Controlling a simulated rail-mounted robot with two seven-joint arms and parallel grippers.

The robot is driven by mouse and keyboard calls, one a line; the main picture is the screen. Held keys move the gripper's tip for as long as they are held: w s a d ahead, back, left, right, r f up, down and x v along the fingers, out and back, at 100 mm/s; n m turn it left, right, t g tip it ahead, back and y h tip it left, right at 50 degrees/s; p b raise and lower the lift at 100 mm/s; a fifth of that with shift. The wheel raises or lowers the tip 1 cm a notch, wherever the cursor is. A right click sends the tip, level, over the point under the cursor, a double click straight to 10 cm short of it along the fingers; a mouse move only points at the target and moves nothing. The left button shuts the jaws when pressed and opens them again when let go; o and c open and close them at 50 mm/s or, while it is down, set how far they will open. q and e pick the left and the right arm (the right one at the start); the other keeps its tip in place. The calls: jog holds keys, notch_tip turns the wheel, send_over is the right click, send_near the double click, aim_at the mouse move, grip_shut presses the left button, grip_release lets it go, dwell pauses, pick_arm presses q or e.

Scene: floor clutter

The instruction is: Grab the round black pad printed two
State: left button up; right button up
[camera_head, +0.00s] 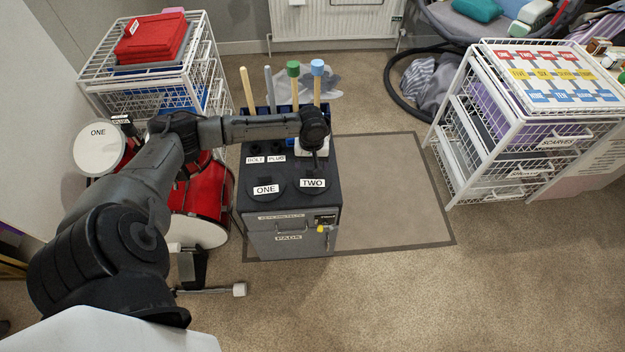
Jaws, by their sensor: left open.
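The round black pad printed TWO (307,190) lies on top of a dark cabinet (290,243), on the right side of its top. A matching round black pad printed ONE (266,199) lies to its left. My left arm reaches in from the left across the cabinet. My left gripper (316,164) points down just above the far part of the TWO pad. It is open and has nothing visible in it. The picture is too small to tell whether its fingertips touch the pad. My right gripper is not in view.
Upright handles (293,85), some with green or blue knobs, stand at the cabinet's back. A red drum (193,195) and white wire drawers (192,45) are on the left. Another wire unit (470,140) stands right. A grey mat (390,190) leaves clear floor between.

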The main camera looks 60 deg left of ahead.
pick_arm(q)
jog(key=f+b, duration=0.2)
jog(key=f, duration=0.1)
jog(key=f+b, duration=0.1)
jog(key=f, duration=0.1)
jog(key=shift+w+a, duration=0.3)
jog(key=shift+w, duration=0.05)
jog(key=shift+f, duration=0.3)
jog(key=c, duration=1.1)
